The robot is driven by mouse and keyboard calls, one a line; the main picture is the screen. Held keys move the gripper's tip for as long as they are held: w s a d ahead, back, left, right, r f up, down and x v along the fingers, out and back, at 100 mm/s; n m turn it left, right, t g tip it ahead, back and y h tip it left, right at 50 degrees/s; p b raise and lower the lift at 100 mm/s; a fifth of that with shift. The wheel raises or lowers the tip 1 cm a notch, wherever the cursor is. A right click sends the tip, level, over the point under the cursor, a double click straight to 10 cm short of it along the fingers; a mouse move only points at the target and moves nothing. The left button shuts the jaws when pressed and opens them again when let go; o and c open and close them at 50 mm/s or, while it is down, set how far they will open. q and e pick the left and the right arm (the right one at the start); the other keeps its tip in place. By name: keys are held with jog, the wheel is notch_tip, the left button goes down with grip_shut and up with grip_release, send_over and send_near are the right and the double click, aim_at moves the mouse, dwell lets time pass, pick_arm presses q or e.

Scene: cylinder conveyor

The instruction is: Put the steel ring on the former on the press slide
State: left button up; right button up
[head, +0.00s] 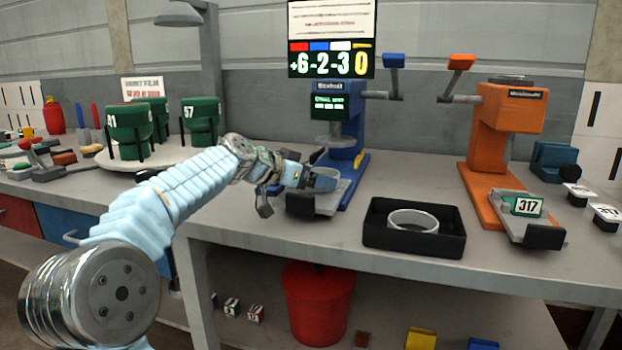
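A steel ring (413,222) lies in the shallow black tray (452,245) on the bench, right of the blue press (350,160). The blue press has a grey slide (325,207) at its front. My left gripper (320,181) is over this slide and covers much of it. A pale grey curved edge shows beside the fingers; I cannot tell whether it is a former or part of the slide. Whether the fingers are open or shut is unclear at this angle. My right gripper is not in view.
Green numbered containers (130,128) stand on a round white plate at the left. A red bucket (317,300) sits on the lower shelf.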

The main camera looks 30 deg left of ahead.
pick_arm(q)
jog(key=shift+f, duration=0.1)
jog(key=o, duration=0.8)
jog(key=shift+r, duration=0.25)
jog(key=b+v, duration=0.1)
jog(key=v, duration=1.1)
jog(key=shift+b, duration=0.35)
